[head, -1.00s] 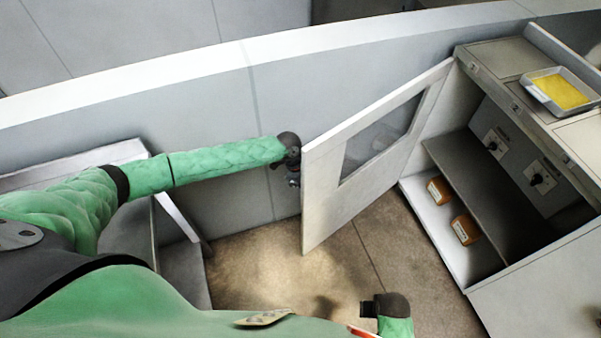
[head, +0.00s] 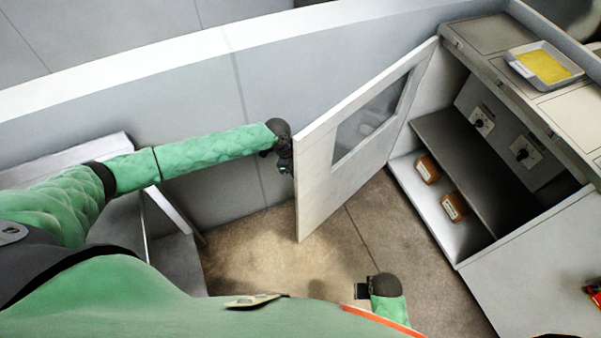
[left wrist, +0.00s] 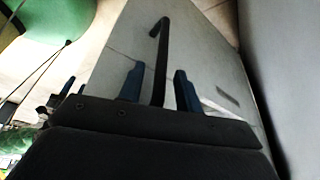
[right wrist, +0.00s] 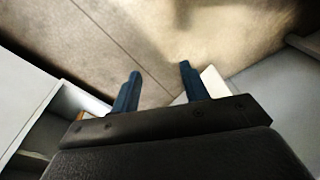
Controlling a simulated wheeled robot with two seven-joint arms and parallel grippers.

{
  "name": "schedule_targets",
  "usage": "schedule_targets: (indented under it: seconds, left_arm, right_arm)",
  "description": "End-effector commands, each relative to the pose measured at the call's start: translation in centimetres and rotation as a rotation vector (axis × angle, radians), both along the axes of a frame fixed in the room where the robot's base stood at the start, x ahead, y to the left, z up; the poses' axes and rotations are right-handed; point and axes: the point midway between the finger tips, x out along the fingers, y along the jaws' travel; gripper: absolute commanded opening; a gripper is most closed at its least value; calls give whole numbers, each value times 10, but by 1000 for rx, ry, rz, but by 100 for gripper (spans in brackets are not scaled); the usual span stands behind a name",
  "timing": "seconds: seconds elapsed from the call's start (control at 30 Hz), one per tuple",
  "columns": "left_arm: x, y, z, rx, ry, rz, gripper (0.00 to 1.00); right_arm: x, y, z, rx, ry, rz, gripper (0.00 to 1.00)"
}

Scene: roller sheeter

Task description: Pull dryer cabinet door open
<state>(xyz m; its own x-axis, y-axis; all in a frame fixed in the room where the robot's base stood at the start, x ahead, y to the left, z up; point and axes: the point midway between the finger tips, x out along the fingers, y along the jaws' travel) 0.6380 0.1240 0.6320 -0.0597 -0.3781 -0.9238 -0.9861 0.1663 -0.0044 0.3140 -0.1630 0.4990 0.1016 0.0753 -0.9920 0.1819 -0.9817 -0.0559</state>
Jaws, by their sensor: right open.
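The dryer cabinet door (head: 315,185), a pale panel with a window (head: 370,118), stands swung wide open from the cabinet (head: 585,245), exposing its interior. My left gripper (head: 284,165) is at the door's outer face near its free edge. In the left wrist view, the dark bar handle (left wrist: 161,55) stands on the door panel (left wrist: 200,45). It lies between the two blue fingers of my left gripper (left wrist: 158,92), with visible gaps on both sides, so the jaws look open around it. My right gripper (right wrist: 158,85) is open and empty above the floor.
Inside the cabinet are a dark shelf (head: 465,160) and two orange-brown containers (head: 428,168). A tray with yellow contents (head: 545,66) sits on top. A grey wall (head: 190,120) runs behind the door. Open floor (head: 350,245) lies below the door.

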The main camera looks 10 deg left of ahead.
Motion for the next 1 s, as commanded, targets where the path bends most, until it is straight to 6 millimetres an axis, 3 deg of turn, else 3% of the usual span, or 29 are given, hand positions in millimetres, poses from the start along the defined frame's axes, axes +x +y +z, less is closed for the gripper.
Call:
schedule_targets:
  seconds: [0.1, 0.43, 0.63, 1.0]
  left_arm:
    - [2, 7, 13, 1, -3, -1, 34]
    - [4, 23, 53, 0, 0, 0, 34]
    - [4, 26, 63, 0, 0, 0, 34]
    - [4, 26, 63, 0, 0, 0, 34]
  right_arm:
    - [10, 2, 29, 6, -22, -1, 45]
    - [10, 5, 74, 13, -21, 0, 45]
    - [9, 5, 84, 15, -21, 0, 45]
    - [9, 5, 84, 15, -20, 0, 45]
